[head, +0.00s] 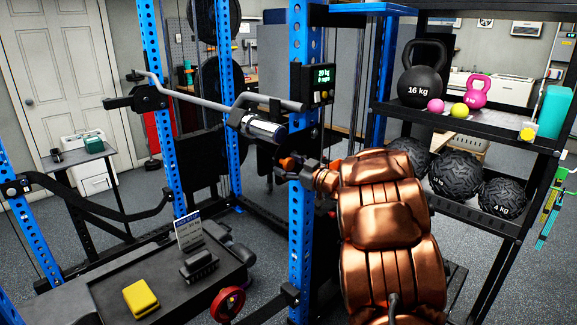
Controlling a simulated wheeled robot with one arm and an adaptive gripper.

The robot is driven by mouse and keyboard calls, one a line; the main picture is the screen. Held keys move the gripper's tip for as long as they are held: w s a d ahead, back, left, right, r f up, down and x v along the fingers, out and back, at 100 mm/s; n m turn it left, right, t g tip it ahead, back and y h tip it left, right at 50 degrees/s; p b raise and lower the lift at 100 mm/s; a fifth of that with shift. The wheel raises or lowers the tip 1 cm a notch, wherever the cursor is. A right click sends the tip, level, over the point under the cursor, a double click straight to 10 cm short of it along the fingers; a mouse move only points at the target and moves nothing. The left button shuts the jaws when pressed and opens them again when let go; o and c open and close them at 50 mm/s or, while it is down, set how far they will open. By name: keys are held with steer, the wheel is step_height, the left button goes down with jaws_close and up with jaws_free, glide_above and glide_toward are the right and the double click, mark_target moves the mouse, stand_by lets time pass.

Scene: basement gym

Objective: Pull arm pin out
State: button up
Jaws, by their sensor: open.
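My gripper (284,168) is at the end of my copper-coloured arm, beside the front blue upright (301,220) of the rack. It looks open, but its fingers are small and dark against the rack. A small orange part shows at the gripper; I cannot tell whether it is a pin knob or part of the gripper. Black arms and brackets are fixed to the rack, including a bracket (150,97) on the left upright. I cannot pick out the arm pin with certainty; the gripper and upright may hide it. No contact can be made out.
A bent grey bar (200,98) crosses the rack above. A display (320,84) is on the front upright. Shelves (472,130) with a kettlebell (421,80) and balls stand close on the right. A black bench (170,285) with a yellow block (141,298) is lower left.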

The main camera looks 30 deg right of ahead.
jaws_close()
stand_by(0.4)
